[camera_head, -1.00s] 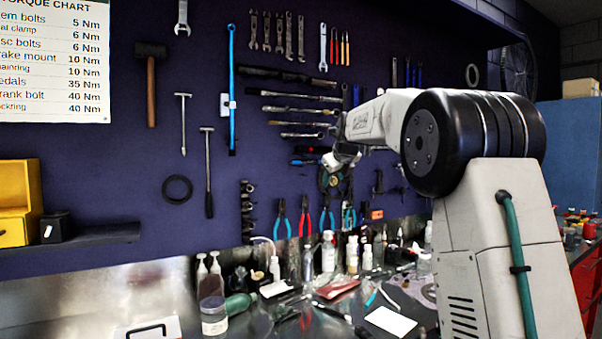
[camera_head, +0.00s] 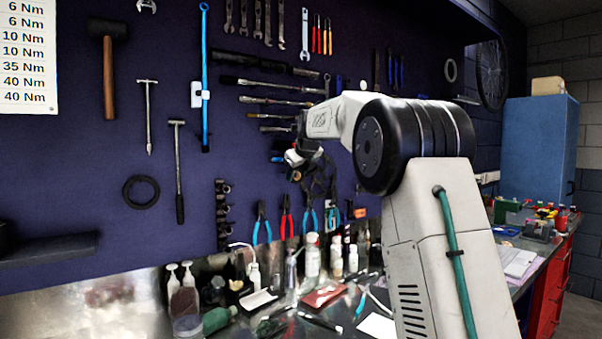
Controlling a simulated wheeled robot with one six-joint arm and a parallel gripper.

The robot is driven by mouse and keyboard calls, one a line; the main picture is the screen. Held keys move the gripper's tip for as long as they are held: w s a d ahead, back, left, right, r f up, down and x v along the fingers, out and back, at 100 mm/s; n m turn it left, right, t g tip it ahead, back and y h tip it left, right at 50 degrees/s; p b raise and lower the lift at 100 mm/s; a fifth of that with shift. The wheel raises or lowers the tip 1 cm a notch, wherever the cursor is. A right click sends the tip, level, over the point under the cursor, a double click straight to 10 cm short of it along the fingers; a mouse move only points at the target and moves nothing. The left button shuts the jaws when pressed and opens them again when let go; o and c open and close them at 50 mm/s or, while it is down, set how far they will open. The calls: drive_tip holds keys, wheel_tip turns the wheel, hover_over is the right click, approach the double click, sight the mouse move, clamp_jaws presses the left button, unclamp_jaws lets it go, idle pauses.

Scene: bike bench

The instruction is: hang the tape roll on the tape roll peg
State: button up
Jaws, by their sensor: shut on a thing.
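My gripper (camera_head: 306,168) is in front of the pegboard at mid-picture, beyond my arm's white forearm. It is shut on a small, partly hidden thing with a tan spot (camera_head: 296,176), which looks like the tape roll; its outline is hard to make out against the dark fingers. The thing is held above the pliers and bottles, apart from the bench top. I cannot make out which peg is the tape roll peg; part of the board behind my arm is hidden.
The dark pegboard (camera_head: 60,165) carries a mallet (camera_head: 108,70), a black ring (camera_head: 141,192), wrenches and pliers (camera_head: 286,220). Bottles (camera_head: 312,258) crowd the bench below. A grey ring (camera_head: 450,70) and a wheel (camera_head: 491,75) hang at right. A blue cabinet (camera_head: 540,140) stands beyond.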

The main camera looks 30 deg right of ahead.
drive_tip(key=w, duration=0.5)
drive_tip(key=shift+w+a+f, duration=0.1)
drive_tip(key=shift+w+f, duration=0.2)
drive_tip(key=shift+w, duration=0.05)
idle(0.3)
drive_tip(key=shift+r, duration=0.1)
idle(0.5)
drive_tip(key=o, duration=1.1)
drive_tip(key=shift+w, duration=0.15)
drive_tip(key=shift+c, duration=0.2)
